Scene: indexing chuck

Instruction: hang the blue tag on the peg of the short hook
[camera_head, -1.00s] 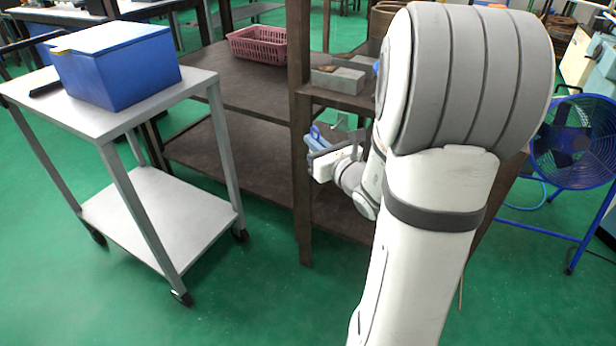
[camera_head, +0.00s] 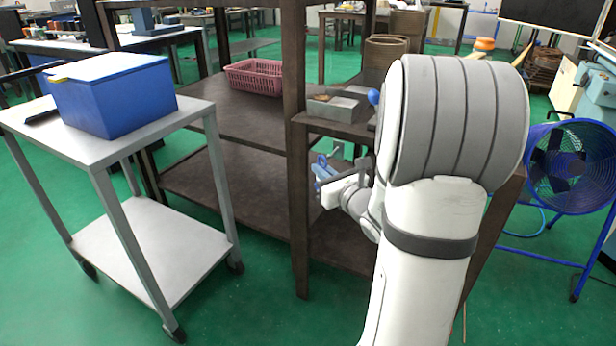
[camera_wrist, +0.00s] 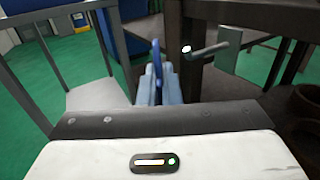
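My gripper (camera_wrist: 160,88) has light-blue fingers close together, with the blue tag (camera_wrist: 157,58) upright between them, seen nearly edge-on in the wrist view. A grey peg (camera_wrist: 208,51) with a bright tip sticks out to the right of the tag and is apart from it in that picture. Whether it belongs to the short hook I cannot tell. In the head view my gripper (camera_head: 322,172) is beside the dark shelf post, below the small upper shelf. The tag is too small there to separate clearly from the blue fingers.
A dark shelf post (camera_head: 296,200) stands just left of my gripper. A grey metal box (camera_head: 345,109) sits on the small shelf above. A trolley (camera_head: 205,110) with a blue box (camera_head: 115,100) stands left. A pink basket (camera_head: 255,77) is behind, and a blue fan (camera_head: 570,165) is right.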

